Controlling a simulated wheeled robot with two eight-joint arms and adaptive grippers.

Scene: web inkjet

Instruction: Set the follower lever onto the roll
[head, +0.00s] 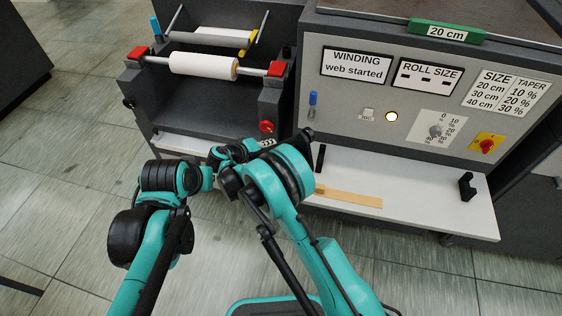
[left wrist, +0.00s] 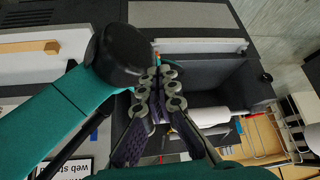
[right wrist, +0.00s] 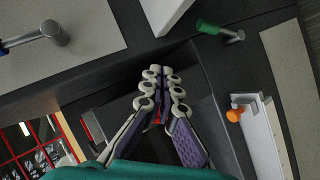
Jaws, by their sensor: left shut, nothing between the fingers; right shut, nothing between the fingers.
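The white roll (head: 203,64) lies level on a shaft between two red blocks on the left machine; it also shows in the left wrist view (left wrist: 208,116). A grey bar (head: 211,38) with yellow parts at its right end (head: 248,46) is behind the roll, apart from it; I cannot tell for sure whether this is the follower lever. My left gripper (left wrist: 160,80) and my right gripper (right wrist: 163,73) are both shut and empty in their wrist views. In the head view, arm links bunch in front of the machine and largely hide the fingers.
A blue handle (head: 155,26) stands at the machine's left end. A control panel (head: 340,105) with signs and a lit lamp is on the right. Below it, a white shelf (head: 420,205) carries a wooden strip (head: 348,197) and black brackets. My arms are close together.

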